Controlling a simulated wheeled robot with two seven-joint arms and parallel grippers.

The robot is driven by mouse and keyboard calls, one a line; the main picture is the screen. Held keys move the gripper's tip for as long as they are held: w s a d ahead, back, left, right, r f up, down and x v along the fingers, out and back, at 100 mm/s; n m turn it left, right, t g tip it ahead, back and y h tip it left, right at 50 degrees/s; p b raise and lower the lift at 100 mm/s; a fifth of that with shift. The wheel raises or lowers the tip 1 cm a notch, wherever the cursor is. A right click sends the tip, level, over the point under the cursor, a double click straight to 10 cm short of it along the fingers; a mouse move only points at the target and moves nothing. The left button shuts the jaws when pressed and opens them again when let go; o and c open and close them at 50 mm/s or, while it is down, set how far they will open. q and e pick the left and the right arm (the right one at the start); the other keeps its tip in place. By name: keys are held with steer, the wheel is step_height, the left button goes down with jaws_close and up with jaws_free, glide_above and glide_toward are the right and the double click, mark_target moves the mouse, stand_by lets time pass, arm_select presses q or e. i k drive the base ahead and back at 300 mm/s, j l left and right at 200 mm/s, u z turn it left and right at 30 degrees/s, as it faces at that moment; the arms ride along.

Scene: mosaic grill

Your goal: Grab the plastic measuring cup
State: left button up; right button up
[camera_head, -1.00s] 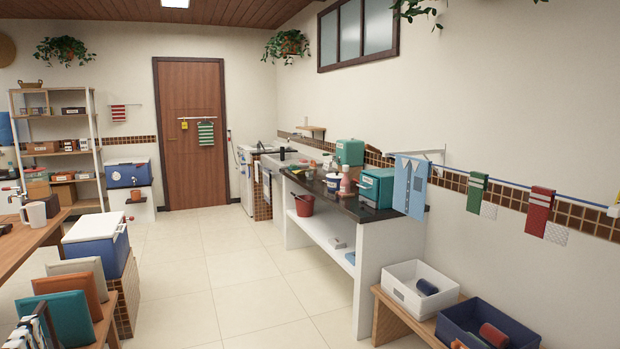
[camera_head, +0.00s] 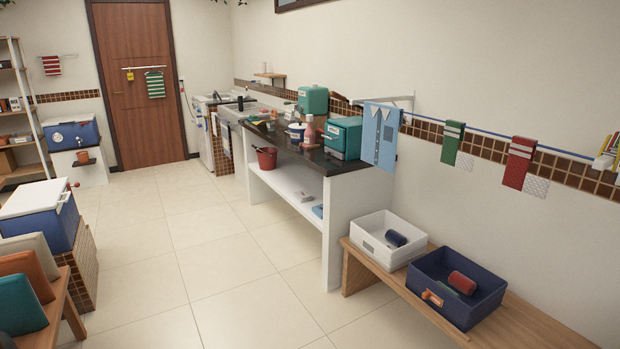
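I cannot make out a plastic measuring cup for certain in the head view. A dark red cup-like vessel with a thin handle (camera_head: 267,159) shows at the left end of the counter, below its dark top. On the dark countertop (camera_head: 345,170) stand a pinkish bottle with a white label (camera_head: 308,133), a small white and blue container (camera_head: 296,132) and several small items too small to identify. Neither of my grippers is in view.
A wooden bench (camera_head: 530,316) at right holds a white bin (camera_head: 363,243) and a navy bin (camera_head: 430,285). A blue cooler (camera_head: 62,222) and upright cushion-like panels (camera_head: 27,268) stand at left. The tiled floor (camera_head: 190,255) between is clear.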

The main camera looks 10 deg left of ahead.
mark_target(270, 125)
steer(key=i+j+u, duration=0.4)
steer(key=i, duration=0.15)
steer(key=i+u, duration=0.4)
steer(key=i, duration=0.15)
steer(key=i+u, duration=0.4)
steer(key=i, duration=0.15)
steer(key=i+z, duration=0.1)
steer(key=i, duration=0.7)
steer(key=i+j+z, duration=0.1)
steer(key=i, duration=0.7)
steer(key=i+j+z, duration=0.1)
steer(key=i, duration=0.65)
steer(key=j, duration=0.05)
